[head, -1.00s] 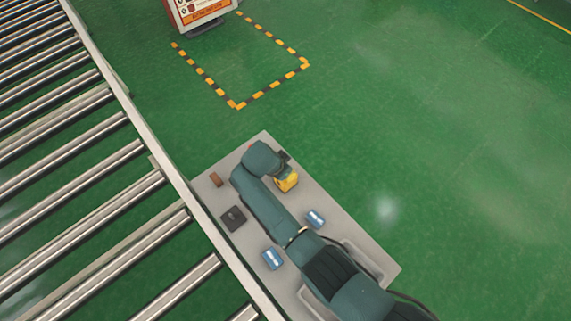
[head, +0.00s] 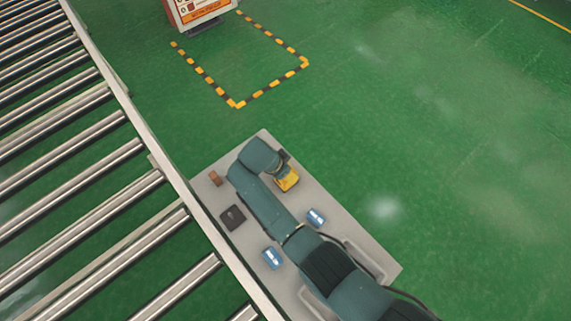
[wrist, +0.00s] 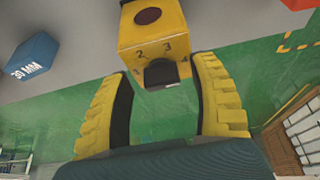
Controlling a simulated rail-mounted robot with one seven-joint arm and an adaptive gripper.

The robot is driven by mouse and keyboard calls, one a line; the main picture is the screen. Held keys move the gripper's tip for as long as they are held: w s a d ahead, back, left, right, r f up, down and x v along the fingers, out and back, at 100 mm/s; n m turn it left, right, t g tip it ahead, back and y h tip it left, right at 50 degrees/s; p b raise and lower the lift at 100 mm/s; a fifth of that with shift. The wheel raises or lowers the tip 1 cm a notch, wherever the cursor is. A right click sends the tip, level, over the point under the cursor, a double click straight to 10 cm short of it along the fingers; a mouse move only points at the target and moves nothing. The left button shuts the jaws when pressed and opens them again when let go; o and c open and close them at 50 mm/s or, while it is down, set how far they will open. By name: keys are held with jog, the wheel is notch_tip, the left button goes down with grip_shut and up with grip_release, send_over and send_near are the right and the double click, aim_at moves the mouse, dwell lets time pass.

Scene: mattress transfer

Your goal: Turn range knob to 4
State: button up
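The range knob (wrist: 160,74) is a black knob on the face of a yellow box (wrist: 150,28) with a dark red round spot on it. The digits 2, 3 and 4 show around the knob; its pointer setting is too small to read. The yellow box also shows in the head view (head: 288,181), at the end of my arm. In the wrist view my gripper (wrist: 163,75) has its two yellow ribbed fingers spread, one on each side of the knob, with gaps visible between them and it.
A blue block (wrist: 34,55) marked 30 MM lies to the left in the wrist view. On the grey table (head: 205,195) are a dark square piece (head: 232,217), a brown block (head: 215,178) and two blue blocks (head: 316,217). A roller conveyor (head: 110,195) runs along the left.

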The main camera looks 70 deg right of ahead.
jog(key=shift+r, duration=0.1)
jog(key=v, duration=1.2)
